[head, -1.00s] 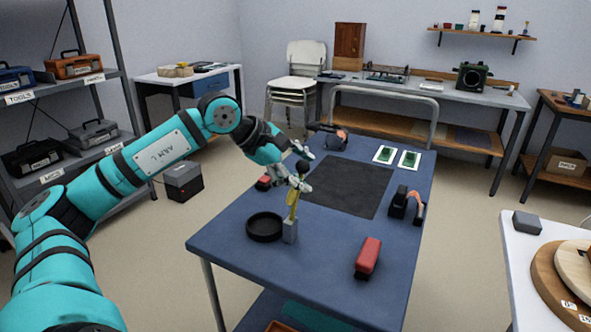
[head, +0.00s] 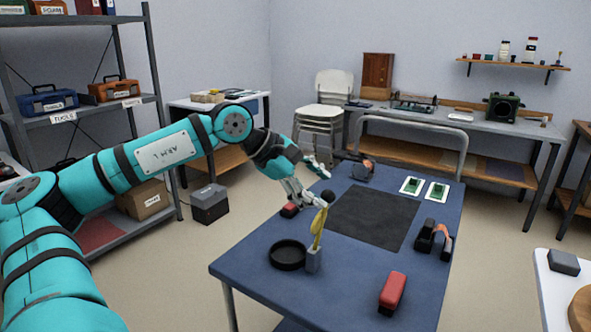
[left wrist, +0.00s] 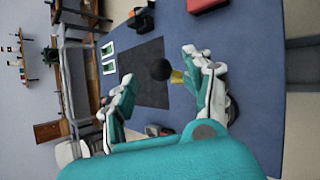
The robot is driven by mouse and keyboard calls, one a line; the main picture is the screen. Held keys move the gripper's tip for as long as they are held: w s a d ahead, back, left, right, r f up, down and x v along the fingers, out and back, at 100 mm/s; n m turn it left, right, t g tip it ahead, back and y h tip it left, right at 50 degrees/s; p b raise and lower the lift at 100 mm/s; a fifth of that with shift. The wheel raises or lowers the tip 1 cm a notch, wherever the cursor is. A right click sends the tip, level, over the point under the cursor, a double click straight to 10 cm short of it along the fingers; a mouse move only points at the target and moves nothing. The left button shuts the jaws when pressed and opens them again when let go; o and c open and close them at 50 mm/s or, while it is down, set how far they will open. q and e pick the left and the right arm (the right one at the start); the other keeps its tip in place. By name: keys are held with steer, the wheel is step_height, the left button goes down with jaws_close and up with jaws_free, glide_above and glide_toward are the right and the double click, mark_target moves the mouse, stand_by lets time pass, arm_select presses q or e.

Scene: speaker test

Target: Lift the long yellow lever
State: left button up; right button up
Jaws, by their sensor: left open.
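The long yellow lever (head: 318,230) stands nearly upright, leaning slightly right, on a small grey base (head: 313,261) on the blue table. A black ball (head: 327,196) tops it. My left gripper (head: 319,184) is open beside the ball, just to its upper left, with fingers spread. In the left wrist view, the ball (left wrist: 161,69) appears between the spread fingers of the gripper (left wrist: 158,66), with a bit of yellow lever (left wrist: 177,76) behind it. I cannot tell whether a finger touches it. My right gripper is not in view.
The blue table (head: 345,280) also holds a black round dish (head: 288,254) left of the base, a red block (head: 392,293), a black mat (head: 374,217), green boards (head: 412,186) and a black-and-orange device (head: 432,236). A small red item (head: 289,210) lies below my gripper.

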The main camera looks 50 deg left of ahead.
arm_select(q)
steer(key=v, duration=0.7)
steer(key=shift+d, duration=0.15)
stand_by(0.3)
